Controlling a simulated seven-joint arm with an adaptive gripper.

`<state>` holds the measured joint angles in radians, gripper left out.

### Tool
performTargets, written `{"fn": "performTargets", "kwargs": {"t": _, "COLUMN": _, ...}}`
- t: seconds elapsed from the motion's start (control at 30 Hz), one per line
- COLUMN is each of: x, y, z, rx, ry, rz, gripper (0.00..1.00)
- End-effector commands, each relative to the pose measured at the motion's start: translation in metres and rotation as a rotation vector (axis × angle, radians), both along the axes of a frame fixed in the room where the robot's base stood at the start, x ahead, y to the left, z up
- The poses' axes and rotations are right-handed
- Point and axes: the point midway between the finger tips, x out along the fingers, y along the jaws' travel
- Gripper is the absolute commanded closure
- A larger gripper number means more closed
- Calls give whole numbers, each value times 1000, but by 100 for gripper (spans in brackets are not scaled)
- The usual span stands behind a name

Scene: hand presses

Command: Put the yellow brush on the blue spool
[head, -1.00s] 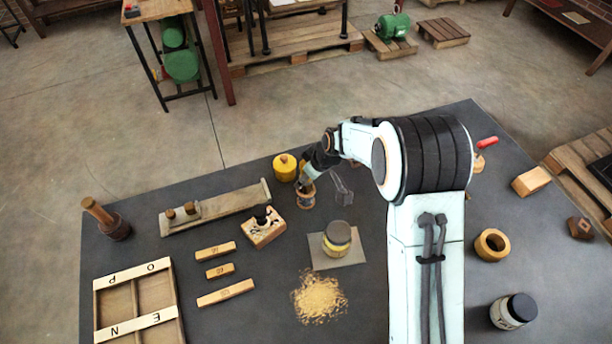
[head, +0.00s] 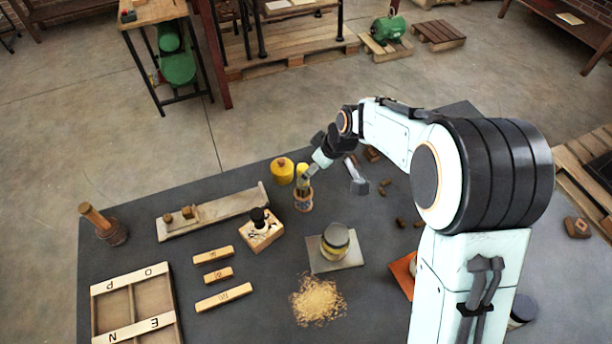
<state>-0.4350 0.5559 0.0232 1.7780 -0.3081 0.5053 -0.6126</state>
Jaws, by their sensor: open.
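The spool (head: 303,204) stands on the dark table toward its far edge, with wooden rims and a dark bluish middle. The yellow brush (head: 302,171) appears upright on top of the spool, but it is small and partly hidden by my gripper. My gripper (head: 311,171) is open, close beside the brush on its right and just above the spool. Whether a finger still touches the brush cannot be made out.
A yellow lidded pot (head: 282,172) stands just left of the spool. A wooden block with a dark knob (head: 261,231) is nearer, and a jar (head: 335,241) stands on a grey plate. A grey metal piece (head: 357,178) lies to the right. My arm hides much of the right side.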

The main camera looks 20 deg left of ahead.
Motion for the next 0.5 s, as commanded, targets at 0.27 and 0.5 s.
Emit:
{"fn": "performTargets", "kwargs": {"t": 0.27, "x": -5, "y": -15, "z": 37, "rx": 1, "ry": -1, "rz": 0, "gripper": 42}}
{"fn": "performTargets", "kwargs": {"t": 0.5, "x": -6, "y": -16, "z": 39, "rx": -1, "ry": 1, "rz": 0, "gripper": 42}}
